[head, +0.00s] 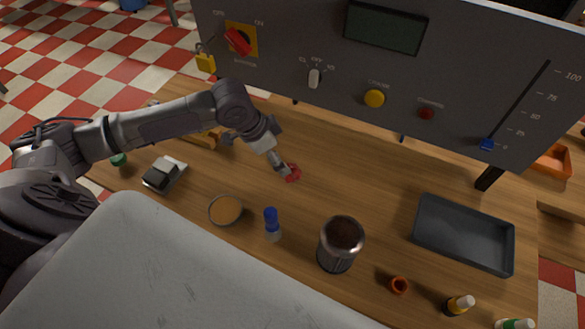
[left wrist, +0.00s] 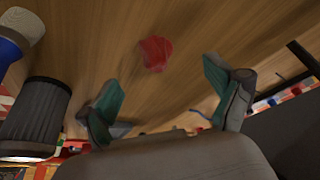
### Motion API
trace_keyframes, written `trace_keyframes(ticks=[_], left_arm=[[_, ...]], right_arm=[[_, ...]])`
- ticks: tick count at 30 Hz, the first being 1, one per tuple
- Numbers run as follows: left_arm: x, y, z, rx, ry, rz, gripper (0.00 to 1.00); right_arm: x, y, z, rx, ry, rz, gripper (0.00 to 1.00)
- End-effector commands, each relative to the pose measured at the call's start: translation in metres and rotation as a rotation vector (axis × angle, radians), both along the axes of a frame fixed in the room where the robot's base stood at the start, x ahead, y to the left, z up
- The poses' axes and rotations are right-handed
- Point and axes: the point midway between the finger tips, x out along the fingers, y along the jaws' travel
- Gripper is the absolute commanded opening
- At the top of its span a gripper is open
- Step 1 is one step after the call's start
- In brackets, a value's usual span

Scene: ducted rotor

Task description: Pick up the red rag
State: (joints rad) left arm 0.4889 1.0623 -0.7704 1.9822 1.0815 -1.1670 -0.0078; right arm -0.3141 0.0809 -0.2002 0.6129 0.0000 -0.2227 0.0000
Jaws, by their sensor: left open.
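The red rag (head: 293,173) is a small crumpled piece lying on the wooden table, just beyond the tip of my left gripper (head: 281,166) in the head view. In the left wrist view the rag (left wrist: 155,53) lies ahead of the open fingers of my left gripper (left wrist: 165,100), roughly between them and apart from both. The fingers have green inner pads and hold nothing. My right gripper is in neither view.
A dark can (head: 338,247), a blue-capped bottle (head: 272,226) and a round tan-topped dish (head: 225,210) stand in front of the rag. A grey tray (head: 464,238) lies at the right. The control panel (head: 400,75) overhangs the table's back. Bare wood surrounds the rag.

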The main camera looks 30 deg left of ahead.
Motion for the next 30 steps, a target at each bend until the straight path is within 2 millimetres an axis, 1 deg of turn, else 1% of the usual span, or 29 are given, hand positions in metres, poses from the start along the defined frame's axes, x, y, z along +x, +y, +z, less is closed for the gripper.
trace_keyframes(ticks=[3,5,8,12,15,18,26,29,30], left_arm=[[0.004,-0.004,-0.012,-0.001,0.0,0.001,0.91],[0.005,-0.005,-0.015,-0.001,-0.001,0.0,0.91],[0.007,-0.008,-0.02,0.0,0.0,0.0,0.91],[0.011,-0.021,-0.035,-0.002,0.002,0.0,0.91],[0.016,-0.025,-0.05,-0.001,0.001,0.001,0.91],[0.018,-0.027,-0.059,0.001,0.0,0.0,0.91],[0.019,-0.028,-0.063,0.002,-0.002,-0.001,0.91],[0.019,-0.028,-0.062,0.002,-0.002,-0.001,0.76],[0.019,-0.028,-0.062,0.002,-0.002,-0.001,0.7]], right_arm=[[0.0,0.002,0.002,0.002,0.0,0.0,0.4],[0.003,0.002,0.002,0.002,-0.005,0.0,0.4],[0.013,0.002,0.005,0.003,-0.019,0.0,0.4],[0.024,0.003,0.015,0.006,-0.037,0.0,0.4],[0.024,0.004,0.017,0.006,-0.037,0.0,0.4],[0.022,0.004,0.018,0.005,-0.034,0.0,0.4],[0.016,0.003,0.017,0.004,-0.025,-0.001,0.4],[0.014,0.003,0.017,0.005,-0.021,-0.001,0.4],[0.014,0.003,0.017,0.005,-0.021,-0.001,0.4]])
